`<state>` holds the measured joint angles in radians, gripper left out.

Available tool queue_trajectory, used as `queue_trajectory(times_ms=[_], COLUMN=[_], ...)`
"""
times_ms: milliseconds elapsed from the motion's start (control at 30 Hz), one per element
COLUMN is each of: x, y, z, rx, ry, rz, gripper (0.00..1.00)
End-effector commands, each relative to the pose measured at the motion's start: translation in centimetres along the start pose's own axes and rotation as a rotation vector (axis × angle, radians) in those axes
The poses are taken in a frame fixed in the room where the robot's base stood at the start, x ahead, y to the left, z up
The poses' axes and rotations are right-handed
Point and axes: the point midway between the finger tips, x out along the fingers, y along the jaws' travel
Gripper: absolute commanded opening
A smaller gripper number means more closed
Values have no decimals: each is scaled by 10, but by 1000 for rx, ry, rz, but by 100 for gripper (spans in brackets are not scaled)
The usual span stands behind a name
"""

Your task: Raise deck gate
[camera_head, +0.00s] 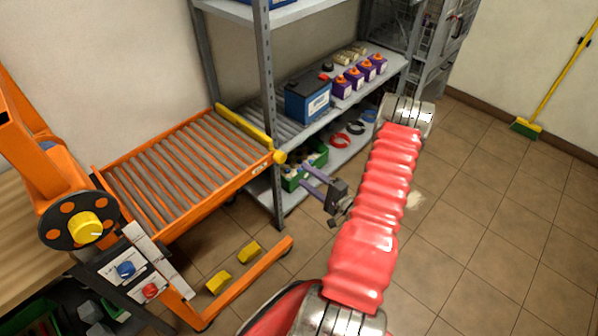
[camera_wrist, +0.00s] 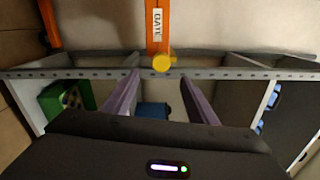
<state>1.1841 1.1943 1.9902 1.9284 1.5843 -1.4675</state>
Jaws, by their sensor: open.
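The deck gate is a yellow bar (camera_head: 245,128) lying along the shelf-side end of the orange-framed roller deck (camera_head: 135,180). Its rounded yellow end (camera_head: 280,157) sits at the deck's near corner, by a small white label. In the wrist view an orange rail carries a label reading GATE (camera_wrist: 157,24), with the round yellow end (camera_wrist: 161,63) just below it. My gripper (camera_head: 306,177) is open and empty, its purple fingers pointing at the deck corner. In the wrist view the yellow end is centred between and beyond the fingertips (camera_wrist: 161,78), apart from them.
A grey metal shelf rack (camera_head: 268,110) stands right behind the gate, its post close to my fingers. The lift's control panel (camera_head: 135,270) is at left.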

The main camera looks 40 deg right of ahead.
Motion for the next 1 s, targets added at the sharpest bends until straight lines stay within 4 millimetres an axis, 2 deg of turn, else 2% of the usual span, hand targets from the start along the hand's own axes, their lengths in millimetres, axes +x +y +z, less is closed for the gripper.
queue_trajectory(times_ms=[100, 300, 1000], x=[-16, -28, -28], y=[0, 0, 0], z=[-1, 0, 0], rx=[1, 0, 11], ry=[2, 0, -1], rz=[1, 1, 1], gripper=[53, 53, 53])
